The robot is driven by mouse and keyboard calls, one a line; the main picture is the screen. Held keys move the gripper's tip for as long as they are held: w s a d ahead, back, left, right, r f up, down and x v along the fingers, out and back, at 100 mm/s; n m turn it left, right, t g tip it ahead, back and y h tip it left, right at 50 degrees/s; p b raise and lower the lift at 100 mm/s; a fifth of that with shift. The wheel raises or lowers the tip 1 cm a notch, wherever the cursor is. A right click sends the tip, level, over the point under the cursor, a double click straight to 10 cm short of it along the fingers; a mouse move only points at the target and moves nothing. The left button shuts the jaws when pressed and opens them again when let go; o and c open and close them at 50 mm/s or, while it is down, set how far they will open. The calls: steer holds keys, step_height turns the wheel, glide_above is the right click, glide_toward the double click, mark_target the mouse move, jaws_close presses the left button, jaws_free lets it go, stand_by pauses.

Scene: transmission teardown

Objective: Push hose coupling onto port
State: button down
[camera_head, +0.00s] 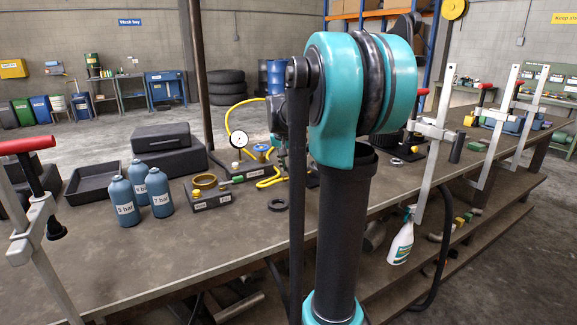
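A pressure gauge (239,139) with a white face stands on a dark fixture at the back middle of the bench. A yellow hose (230,112) arches up behind it, and a yellow hose piece (269,182) curls on the bench in front. A blue round part (262,147) sits near the gauge. I cannot make out the coupling or the port, nor whether they touch. My large teal and black arm hides much of this area. A grey wrist-like part of mine (276,118) shows at the arm's left edge; my gripper's fingers cannot be made out there.
Blue bottles (162,193), a black tray (92,181) and dark cases (168,150) stand on the bench (130,255) at left. A labelled block (208,201) carries a yellow ring (204,181). A black ring (275,205) lies nearby. Clamps rise at both sides. The front left bench is clear.

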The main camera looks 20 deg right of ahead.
steer(key=shift+w+d, duration=0.15)
steer(key=shift+d, duration=0.55)
steer(key=shift+w+d, duration=0.1)
steer(key=shift+d, duration=0.55)
steer(key=c, duration=1.3)
jaws_free()
steer(key=shift+d, duration=0.1)
steer(key=v, duration=1.2)
